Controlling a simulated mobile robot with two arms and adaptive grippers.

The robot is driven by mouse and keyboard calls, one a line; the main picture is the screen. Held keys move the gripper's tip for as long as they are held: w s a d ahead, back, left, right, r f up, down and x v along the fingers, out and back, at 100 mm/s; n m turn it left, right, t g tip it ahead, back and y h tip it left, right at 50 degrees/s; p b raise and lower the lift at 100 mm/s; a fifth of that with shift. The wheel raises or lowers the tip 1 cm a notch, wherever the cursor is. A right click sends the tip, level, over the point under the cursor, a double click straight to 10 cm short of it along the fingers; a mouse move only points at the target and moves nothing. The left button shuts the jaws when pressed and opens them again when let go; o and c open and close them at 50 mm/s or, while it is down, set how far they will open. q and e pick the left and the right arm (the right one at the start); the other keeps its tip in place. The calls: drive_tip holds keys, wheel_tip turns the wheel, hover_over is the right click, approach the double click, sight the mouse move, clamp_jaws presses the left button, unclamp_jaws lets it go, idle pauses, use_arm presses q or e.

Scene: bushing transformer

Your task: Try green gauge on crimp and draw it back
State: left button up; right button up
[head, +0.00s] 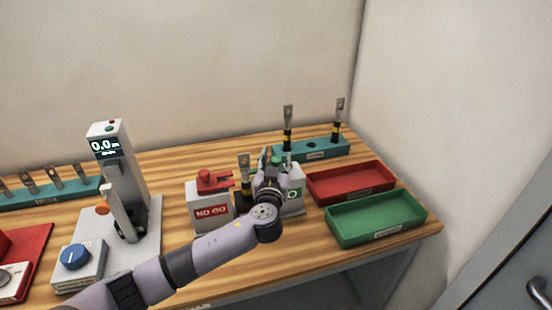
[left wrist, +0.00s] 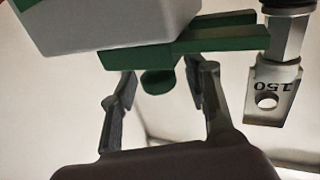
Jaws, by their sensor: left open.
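The green gauge (left wrist: 215,40) has a forked end and a round knob (left wrist: 158,80). It rests at the white GO block (head: 293,203), and in the head view only a bit of green (head: 276,161) shows behind my gripper. My left gripper (head: 276,164) is open; in the left wrist view its fingers (left wrist: 162,85) stand on either side of the knob, with gaps visible. The crimped lug (head: 244,167) stands upright in a dark holder between the two gauge blocks.
A red gauge (head: 212,180) sits on the NO GO block (head: 209,212). Red (head: 350,192) and green (head: 372,232) trays lie at right. A teal rack (head: 325,152) holds two lugs behind. A tester with a display (head: 108,150) stands at left.

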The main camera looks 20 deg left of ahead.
use_arm(q)
drive_tip(key=shift+c, duration=0.4)
clamp_jaws()
idle(0.4)
